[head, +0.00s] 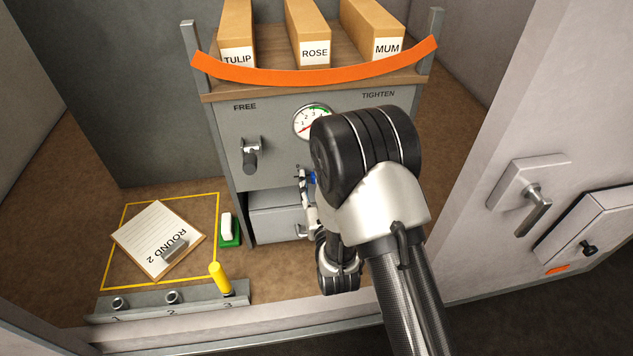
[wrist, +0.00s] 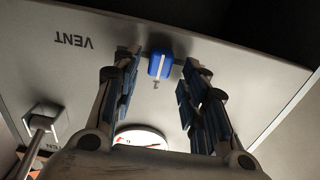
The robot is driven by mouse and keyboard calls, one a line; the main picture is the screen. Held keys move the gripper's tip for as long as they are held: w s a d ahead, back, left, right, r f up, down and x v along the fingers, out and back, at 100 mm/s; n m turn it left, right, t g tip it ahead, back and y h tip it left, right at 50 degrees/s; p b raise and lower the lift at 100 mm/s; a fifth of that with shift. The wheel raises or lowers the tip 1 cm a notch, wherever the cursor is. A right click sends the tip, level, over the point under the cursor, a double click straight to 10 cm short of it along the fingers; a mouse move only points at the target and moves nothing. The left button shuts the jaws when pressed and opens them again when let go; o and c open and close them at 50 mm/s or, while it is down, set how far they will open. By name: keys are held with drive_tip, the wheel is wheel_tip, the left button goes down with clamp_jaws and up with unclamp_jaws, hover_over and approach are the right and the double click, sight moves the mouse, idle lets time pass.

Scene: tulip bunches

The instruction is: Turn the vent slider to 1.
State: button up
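A blue knob with a white line (wrist: 160,66) sits on the grey panel in the wrist view, by the upside-down word VENT (wrist: 74,40). I take it for the vent slider. My gripper (wrist: 160,72) is open, with one finger on each side of the knob and visible gaps to both. In the head view my arm hides most of this part of the panel, and my gripper (head: 306,200) shows only partly, in front of the cabinet.
The cabinet has a dial (head: 311,121), a lever (head: 250,157) under FREE, and a drawer (head: 275,222). Boxes marked TULIP, ROSE and MUM stand on top behind an orange strip (head: 315,76). A clipboard (head: 157,238) and a yellow peg (head: 220,279) are at left.

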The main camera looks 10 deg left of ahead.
drive_tip(key=shift+s, duration=0.1)
drive_tip(key=v, duration=0.7)
drive_tip(key=shift+s+d+r, duration=0.1)
drive_tip(key=shift+s, duration=0.05)
idle(0.3)
drive_tip(key=w+d+r+m+g+h, duration=0.2)
drive_tip(key=w+d+r+g+h, duration=0.1)
drive_tip(key=d+r+g, duration=0.4)
drive_tip(key=s+d+r+g, duration=0.2)
drive_tip(key=s+d+r, duration=0.1)
drive_tip(key=s, duration=0.6)
drive_tip(key=s+d+r+g+h, duration=0.1)
drive_tip(key=s+d+r+g, duration=0.1)
drive_tip(key=s, duration=0.8)
drive_tip(key=s+d+r+m+g+h, duration=0.1)
drive_tip(key=s+d+r, duration=0.3)
drive_tip(key=s, duration=0.5)
drive_tip(key=shift+s+d+g, duration=0.2)
drive_tip(key=shift+d+g, duration=0.2)
drive_tip(key=shift+d, duration=0.8)
